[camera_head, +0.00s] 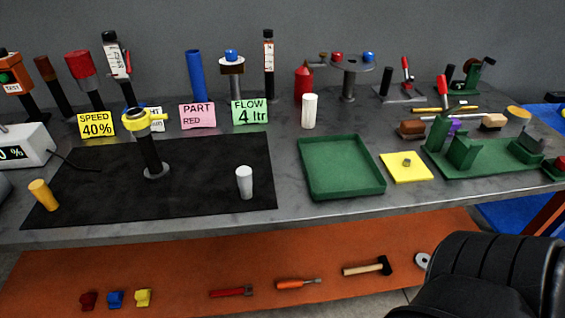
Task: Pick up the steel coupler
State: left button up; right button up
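A light grey metallic cylinder (244,182) stands upright near the right end of the black mat (95,195). By its look it may be the steel coupler, but I cannot confirm this. A small grey-brown metal piece (407,160) also lies on a yellow square pad (418,175) right of the green tray. Neither of my grippers shows in the head view, and nothing is seen touching either piece.
A black post with a yellow collar (158,117) stands on the mat, with a brass-coloured cylinder (41,194) at left. The green tray (371,190) looks empty. Label cards and fixtures fill the back. A black padded shape (490,275) covers the lower right.

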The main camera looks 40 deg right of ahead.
aim_at(245, 177)
jog(key=i+l+z, duration=0.1)
jog(key=z, duration=0.3)
jog(key=i+z, duration=0.2)
jog(key=z, duration=0.15)
jog(key=i+z, duration=0.15)
jog(key=z, duration=0.25)
jog(key=i, duration=0.25)
